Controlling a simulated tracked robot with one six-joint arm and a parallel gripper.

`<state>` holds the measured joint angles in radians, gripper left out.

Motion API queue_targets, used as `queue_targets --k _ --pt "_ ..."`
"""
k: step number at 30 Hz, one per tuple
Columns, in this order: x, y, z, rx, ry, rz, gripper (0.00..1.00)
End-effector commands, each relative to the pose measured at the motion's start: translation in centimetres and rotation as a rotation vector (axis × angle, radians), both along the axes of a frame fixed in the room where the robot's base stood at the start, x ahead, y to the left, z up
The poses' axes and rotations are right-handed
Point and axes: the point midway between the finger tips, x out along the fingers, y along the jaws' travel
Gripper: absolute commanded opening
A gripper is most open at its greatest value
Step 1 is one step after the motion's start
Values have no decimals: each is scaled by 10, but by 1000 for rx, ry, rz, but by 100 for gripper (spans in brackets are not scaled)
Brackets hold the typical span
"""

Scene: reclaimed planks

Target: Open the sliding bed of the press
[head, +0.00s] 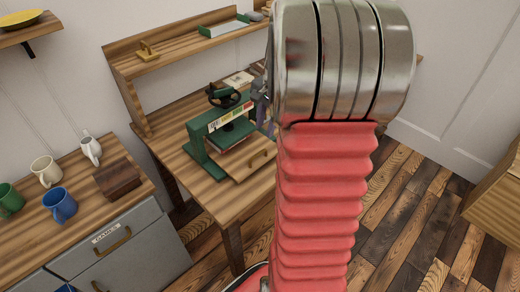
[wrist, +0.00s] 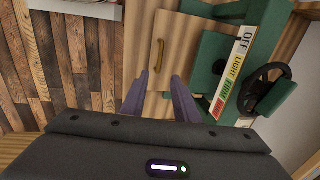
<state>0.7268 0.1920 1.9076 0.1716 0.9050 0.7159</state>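The green press (head: 205,150) stands on the wooden desk. It has a black handwheel (head: 223,96) on top and a coloured label strip reading OFF and LIGHT (wrist: 236,70). Its wooden sliding bed (head: 238,162) shows low at the front, with a brass handle (head: 259,160). The handle also shows in the wrist view (wrist: 159,55). My gripper (wrist: 160,78) is open and empty. Its two purple fingers point toward the handle, one to each side of its line, with the handle beyond the tips. In the head view my gripper (head: 262,100) is partly hidden by my arm.
A shelf (head: 180,58) with a brass item and a green tray runs behind the desk. A cabinet top (head: 100,195) at left holds several mugs, a white pitcher and a dark wooden block. Open plank floor (head: 400,220) lies to the right. My arm hides the desk's right part.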

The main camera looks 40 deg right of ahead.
Motion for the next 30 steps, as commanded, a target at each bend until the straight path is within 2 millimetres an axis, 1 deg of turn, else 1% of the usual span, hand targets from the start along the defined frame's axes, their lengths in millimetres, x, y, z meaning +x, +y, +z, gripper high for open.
queue_targets --k 5,21,25,30 --pt "4 1 -21 3 3 2 28" --pt "19 2 -102 3 3 1 28" --pt "23 1 -117 2 2 1 28" --pt "25 1 -127 1 1 1 28"
